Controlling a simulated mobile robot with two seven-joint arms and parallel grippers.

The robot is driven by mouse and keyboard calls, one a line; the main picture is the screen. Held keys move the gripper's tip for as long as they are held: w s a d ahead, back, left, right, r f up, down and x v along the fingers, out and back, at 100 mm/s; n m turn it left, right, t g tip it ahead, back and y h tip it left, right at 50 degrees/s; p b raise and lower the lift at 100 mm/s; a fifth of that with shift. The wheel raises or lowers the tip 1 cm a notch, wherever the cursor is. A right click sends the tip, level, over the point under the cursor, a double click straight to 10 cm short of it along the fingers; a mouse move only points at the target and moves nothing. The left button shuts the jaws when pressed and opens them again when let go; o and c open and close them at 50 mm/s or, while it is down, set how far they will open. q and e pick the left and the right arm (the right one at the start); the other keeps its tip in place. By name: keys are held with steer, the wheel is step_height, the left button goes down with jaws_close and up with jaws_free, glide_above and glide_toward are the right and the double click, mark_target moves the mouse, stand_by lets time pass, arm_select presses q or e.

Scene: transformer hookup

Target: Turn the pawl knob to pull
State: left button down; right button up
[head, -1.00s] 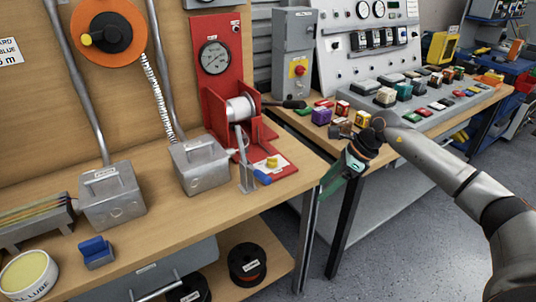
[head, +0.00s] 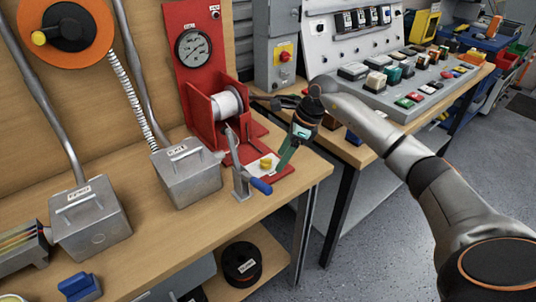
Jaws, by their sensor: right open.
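The yellow pawl knob (head: 265,162) sits on a white label plate on the base of the red winch stand (head: 208,108). A white spool (head: 227,103) is mounted in the stand above it. My right gripper (head: 284,158) comes in from the right, pointing down and left, with its dark and green fingers just right of the knob. It is open, and I cannot tell whether it touches the knob. The knob's lettering is too small to read. My left gripper is not in view.
A grey lever with a blue handle (head: 261,186) stands just in front of the knob. A round gauge (head: 194,48) is on the red stand. Two grey metal boxes, including one labelled box (head: 187,175), stand to the left. A switch console (head: 425,85) fills the right bench.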

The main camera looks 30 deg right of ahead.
mark_target(267, 159)
steer(key=w+a, duration=0.2)
steer(key=a, duration=0.1)
steer(key=shift+w, duration=0.25)
steer(key=shift+f, duration=0.55)
jaws_close()
